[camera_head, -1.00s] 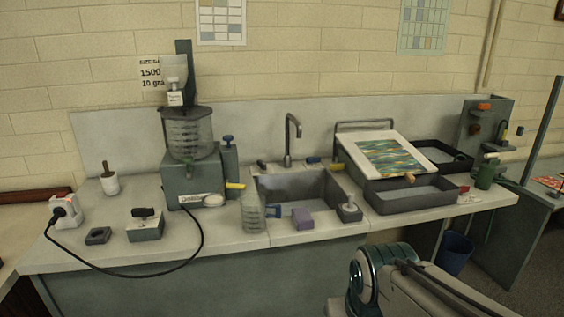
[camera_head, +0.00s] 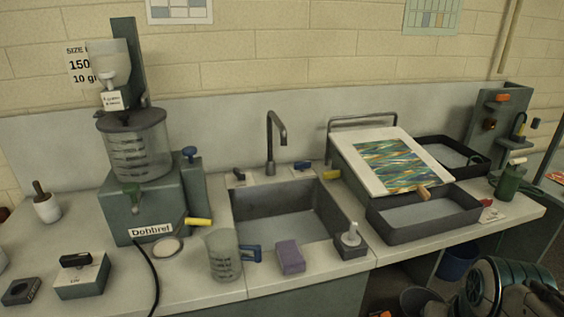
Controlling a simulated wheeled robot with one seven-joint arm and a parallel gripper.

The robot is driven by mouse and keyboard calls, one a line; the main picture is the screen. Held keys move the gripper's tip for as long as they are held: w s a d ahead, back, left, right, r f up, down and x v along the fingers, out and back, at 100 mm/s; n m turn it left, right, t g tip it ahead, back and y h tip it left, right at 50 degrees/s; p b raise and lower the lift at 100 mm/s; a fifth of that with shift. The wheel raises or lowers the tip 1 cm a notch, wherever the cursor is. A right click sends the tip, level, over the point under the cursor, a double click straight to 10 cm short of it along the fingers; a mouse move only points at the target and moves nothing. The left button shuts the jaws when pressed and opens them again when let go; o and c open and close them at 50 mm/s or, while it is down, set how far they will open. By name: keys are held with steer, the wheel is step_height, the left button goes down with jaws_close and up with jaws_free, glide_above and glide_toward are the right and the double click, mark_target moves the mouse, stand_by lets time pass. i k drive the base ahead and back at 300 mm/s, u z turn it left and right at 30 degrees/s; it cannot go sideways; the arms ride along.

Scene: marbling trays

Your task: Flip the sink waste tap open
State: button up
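The sink (camera_head: 235,212) is a dark grey basin set in the worktop, with a curved grey spout (camera_head: 270,140) behind it. Which fitting is the waste tap is not certain. A blue lever (camera_head: 250,253) sits at the sink's front left, partly behind a clear measuring jug (camera_head: 224,258). A small dark blue lever (camera_head: 239,174) and a blue one (camera_head: 303,166) flank the spout. A yellow handle (camera_head: 332,176) sits at the back right corner, and another yellow handle (camera_head: 198,221) sticks out from the machine on the left. My gripper is out of view; only part of my arm shows at bottom right.
A purple sponge (camera_head: 290,257) and a soap dispenser (camera_head: 351,238) stand along the sink's front edge. The grey machine (camera_head: 125,213) is left of the sink. Right are a sloped board with a marbled sheet (camera_head: 390,162) and dark trays (camera_head: 425,232). A black cable hangs over the front.

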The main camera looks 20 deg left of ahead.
mark_target(241, 175)
steer(key=u, duration=0.2)
steer(key=i, duration=0.6)
steer(key=u, duration=0.8)
steer(key=i, duration=0.4)
steer(key=u, duration=0.5)
